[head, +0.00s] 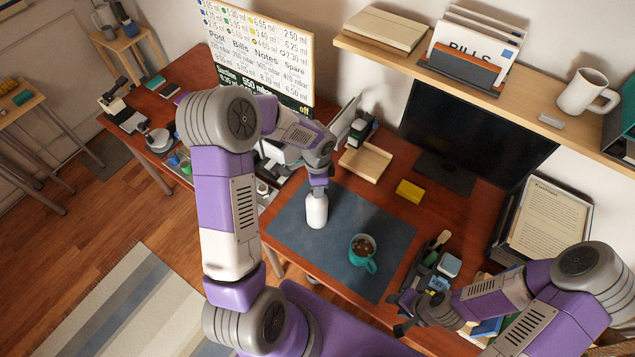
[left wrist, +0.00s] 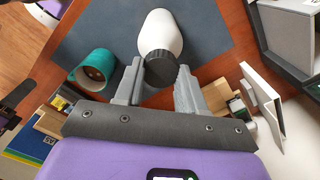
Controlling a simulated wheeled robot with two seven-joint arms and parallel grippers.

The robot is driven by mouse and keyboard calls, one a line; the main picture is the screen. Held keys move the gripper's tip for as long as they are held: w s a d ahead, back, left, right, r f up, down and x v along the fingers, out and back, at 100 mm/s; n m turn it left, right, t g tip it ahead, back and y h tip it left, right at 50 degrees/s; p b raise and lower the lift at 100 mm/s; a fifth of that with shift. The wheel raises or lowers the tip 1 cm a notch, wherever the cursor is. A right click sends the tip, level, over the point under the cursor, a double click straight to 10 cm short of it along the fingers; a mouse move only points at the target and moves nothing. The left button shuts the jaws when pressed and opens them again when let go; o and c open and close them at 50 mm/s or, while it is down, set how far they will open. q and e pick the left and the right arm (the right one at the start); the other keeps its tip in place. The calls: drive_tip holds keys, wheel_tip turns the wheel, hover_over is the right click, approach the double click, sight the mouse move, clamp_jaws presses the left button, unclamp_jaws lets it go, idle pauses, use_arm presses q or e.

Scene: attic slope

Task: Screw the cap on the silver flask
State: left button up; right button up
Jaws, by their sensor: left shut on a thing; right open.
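The flask (head: 317,212) stands upright on the blue-grey desk mat (head: 290,232); it looks pale, almost white. It also shows in the left wrist view (left wrist: 160,32). My left gripper (head: 318,186) points down right above the flask. In the left wrist view it is shut on the dark ribbed cap (left wrist: 160,68), which lines up with the flask's mouth. Whether the cap touches the neck or is threaded cannot be told. The cap is mostly hidden in the head view. My right gripper (head: 400,313) is open and empty near the desk's front right edge.
A teal mug (head: 362,255) with dark contents stands on the mat, right of the flask. A yellow block (head: 410,191) and a wooden tray (head: 366,162) lie behind. A desk organizer (head: 432,262) stands at right. The mat left of the flask is clear.

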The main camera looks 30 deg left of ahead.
use_arm(q)
drive_tip(key=shift+r+m+p, duration=0.1)
drive_tip(key=shift+m+p, duration=0.55)
drive_tip(key=shift+m, duration=0.35)
drive_tip(key=shift+m+p, duration=0.35)
drive_tip(key=shift+m, duration=0.65)
drive_tip(key=o, duration=0.9)
